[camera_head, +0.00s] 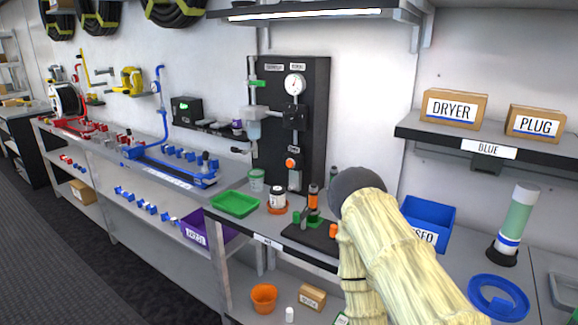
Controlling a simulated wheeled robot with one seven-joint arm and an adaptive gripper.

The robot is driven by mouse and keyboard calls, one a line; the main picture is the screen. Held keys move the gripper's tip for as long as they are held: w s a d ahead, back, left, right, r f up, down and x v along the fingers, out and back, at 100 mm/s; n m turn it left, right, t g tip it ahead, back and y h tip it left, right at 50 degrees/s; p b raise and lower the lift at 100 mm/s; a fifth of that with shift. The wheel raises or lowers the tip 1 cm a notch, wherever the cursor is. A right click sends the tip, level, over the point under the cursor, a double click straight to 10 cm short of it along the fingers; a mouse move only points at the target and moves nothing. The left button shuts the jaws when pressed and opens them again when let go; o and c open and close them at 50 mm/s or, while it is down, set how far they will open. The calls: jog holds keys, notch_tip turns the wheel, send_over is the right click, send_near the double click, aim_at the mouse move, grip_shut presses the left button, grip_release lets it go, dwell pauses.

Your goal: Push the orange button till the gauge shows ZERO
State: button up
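The orange button (291,163) sits low on a black upright panel (318,110) against the back wall. The round white gauge (294,84) is near the top of the same panel. Its needle and markings are too small to read. A clear filter bowl (254,131) and a black valve block (295,116) are mounted between them. My arm in its pale sleeve rises at the lower right, bends at a dark grey joint and runs down again. My gripper does not show, and nothing of mine is seen touching the button.
On the bench below the panel are a green tray (235,204), a white jar (278,197), an orange-banded bottle (313,201) and a black stand (312,235). A blue bin (428,215) is right of my arm. A shelf (480,143) holds boxes.

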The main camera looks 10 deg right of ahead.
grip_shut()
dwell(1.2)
